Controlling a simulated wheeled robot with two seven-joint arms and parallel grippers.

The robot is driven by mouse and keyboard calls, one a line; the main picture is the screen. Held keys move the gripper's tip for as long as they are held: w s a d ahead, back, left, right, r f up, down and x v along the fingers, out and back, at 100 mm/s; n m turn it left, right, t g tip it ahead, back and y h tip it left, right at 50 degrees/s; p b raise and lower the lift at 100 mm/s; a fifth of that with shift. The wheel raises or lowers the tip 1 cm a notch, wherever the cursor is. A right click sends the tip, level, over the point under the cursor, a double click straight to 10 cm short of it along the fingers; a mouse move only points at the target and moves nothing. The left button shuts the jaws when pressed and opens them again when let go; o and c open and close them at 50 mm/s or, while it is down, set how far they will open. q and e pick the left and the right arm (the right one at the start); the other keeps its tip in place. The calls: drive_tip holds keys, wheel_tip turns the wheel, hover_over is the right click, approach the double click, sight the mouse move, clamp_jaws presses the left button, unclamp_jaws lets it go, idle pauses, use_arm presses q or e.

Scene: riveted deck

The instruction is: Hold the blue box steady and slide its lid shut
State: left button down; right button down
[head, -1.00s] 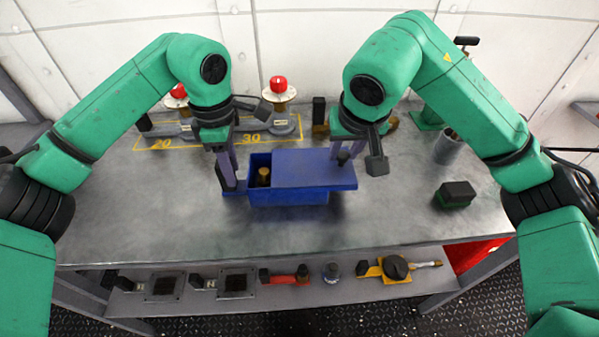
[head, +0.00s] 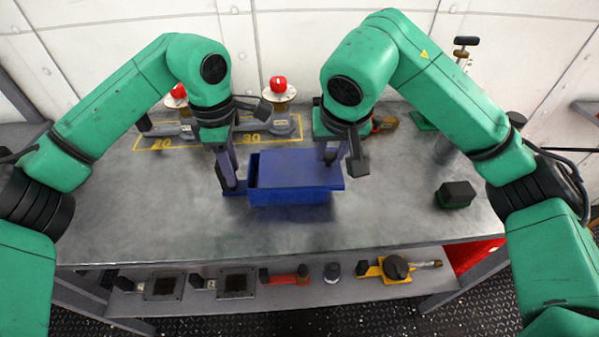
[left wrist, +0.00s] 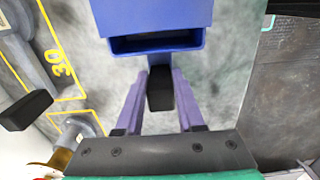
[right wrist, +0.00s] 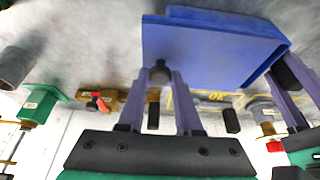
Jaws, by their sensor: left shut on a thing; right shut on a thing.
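The blue box (head: 290,198) stands on the grey workbench, its blue lid (head: 290,172) covering most of the top. A narrow opening shows at the box's left end, and the lid's right end overhangs slightly. In the left wrist view, the opening is a dark slot beside the lid (left wrist: 150,15). My left gripper (head: 234,187) is shut on a black grip (left wrist: 160,90) at the box's left end. My right gripper (head: 330,160) is shut on the lid's dark knob (right wrist: 160,73). The inside of the box is mostly hidden.
A black and green block (head: 456,194) lies to the right on the bench. Red-topped fittings (head: 279,88) stand behind, by a yellow-marked area. A lower shelf (head: 320,291) holds several tools. The bench in front of the box is clear.

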drive_tip(key=shift+a, duration=1.1)
drive_tip(key=c, duration=0.5)
unclamp_jaws()
drive_tip(key=v, duration=0.5)
drive_tip(key=w+v, duration=0.1)
drive_tip(key=v, duration=1)
drive_tip(key=shift+w+d+r, duration=0.1)
drive_tip(key=shift+w+r, duration=0.1)
drive_tip(key=shift+r, duration=0.5)
use_arm(q)
drive_tip(key=shift+c, duration=2.2)
unclamp_jaws()
